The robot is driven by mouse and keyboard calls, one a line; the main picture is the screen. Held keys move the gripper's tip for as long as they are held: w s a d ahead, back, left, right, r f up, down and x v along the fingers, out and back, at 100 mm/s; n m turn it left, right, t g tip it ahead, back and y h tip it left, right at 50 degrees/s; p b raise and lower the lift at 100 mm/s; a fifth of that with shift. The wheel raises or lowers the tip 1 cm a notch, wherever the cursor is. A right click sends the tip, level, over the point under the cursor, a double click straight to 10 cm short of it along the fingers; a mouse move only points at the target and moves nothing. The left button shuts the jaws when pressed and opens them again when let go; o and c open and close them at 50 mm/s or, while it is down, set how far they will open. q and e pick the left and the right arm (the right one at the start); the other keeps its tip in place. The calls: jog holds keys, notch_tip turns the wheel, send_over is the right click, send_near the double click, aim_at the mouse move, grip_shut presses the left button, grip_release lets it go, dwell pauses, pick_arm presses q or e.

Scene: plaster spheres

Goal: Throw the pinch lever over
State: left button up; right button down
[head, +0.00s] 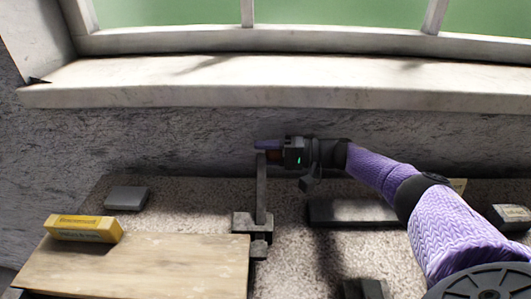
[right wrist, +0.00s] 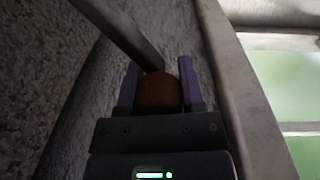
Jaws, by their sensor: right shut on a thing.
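The pinch lever (head: 261,195) is a flat dark grey bar that rises from a grey metal bracket (head: 243,224) at the edge of the wooden board. In the head view the bar looks near upright. Its brown round knob (right wrist: 158,93) is at the bar's end in the right wrist view, where the bar (right wrist: 120,32) runs off to the upper left. My right gripper (head: 267,149) is shut on the knob, with one purple finger on each side of it. The fingers hide much of the knob in the head view. My left gripper is in neither view.
A wooden board (head: 140,270) lies at the front left with a yellow box (head: 83,228) on it. A grey block (head: 126,198) lies behind. A dark flat bar (head: 352,212) lies right of the lever. A stone sill (head: 200,92) and rough wall stand close behind my gripper.

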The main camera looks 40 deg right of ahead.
jog(key=shift+f, duration=0.15)
jog(key=shift+c, duration=1.1)
grip_release()
jog(key=shift+d, duration=0.1)
jog(key=v, duration=0.9)
jog(key=shift+s+d, duration=0.25)
jog(key=shift+s, duration=0.05)
